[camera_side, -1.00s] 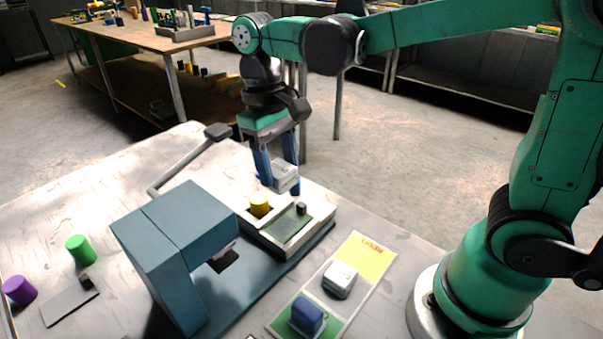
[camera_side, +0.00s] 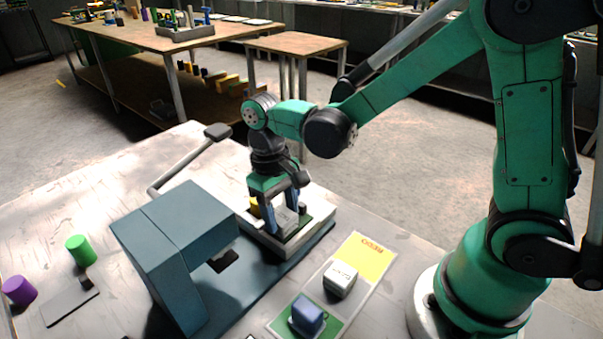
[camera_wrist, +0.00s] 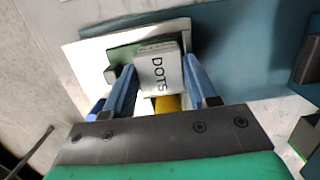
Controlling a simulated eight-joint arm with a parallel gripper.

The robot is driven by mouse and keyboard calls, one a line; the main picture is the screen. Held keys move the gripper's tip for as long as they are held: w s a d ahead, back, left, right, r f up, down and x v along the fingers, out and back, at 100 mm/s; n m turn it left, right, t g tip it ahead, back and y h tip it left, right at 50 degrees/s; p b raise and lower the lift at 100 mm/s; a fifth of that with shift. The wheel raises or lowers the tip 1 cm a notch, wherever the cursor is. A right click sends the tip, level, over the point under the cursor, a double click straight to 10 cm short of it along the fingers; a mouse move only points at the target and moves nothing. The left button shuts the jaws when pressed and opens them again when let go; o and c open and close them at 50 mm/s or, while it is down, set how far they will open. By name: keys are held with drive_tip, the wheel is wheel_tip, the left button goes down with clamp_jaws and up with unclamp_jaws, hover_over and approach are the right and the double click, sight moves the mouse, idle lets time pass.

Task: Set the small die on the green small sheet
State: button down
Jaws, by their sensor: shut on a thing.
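My gripper (camera_side: 285,225) is shut on a white block (camera_wrist: 160,72) lettered "DOTS", probably the small die. The block is low over the pale tray (camera_side: 322,222) on the press base. A green sheet (camera_wrist: 124,52) lies in the tray and shows beside the block in the wrist view; the block covers part of it. I cannot tell whether the block touches the sheet.
A blue-grey press (camera_side: 175,245) with a lever (camera_side: 190,160) stands left of the tray. Green (camera_side: 80,249) and purple (camera_side: 19,291) cylinders are at far left.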

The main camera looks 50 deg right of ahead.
drive_tip(key=shift+f, duration=0.1)
drive_tip(key=c, duration=0.5)
unclamp_jaws()
drive_tip(key=shift+c, duration=0.2)
wheel_tip(320, 180, up, 11)
drive_tip(key=w, duration=0.2)
drive_tip(key=s+d+f+t, duration=0.2)
drive_tip(key=s+d+t, duration=0.2)
drive_tip(key=t, duration=0.5)
drive_tip(key=shift+s+d, duration=0.35)
drive_tip(key=shift+s, duration=0.2)
drive_tip(key=shift+f, duration=0.1)
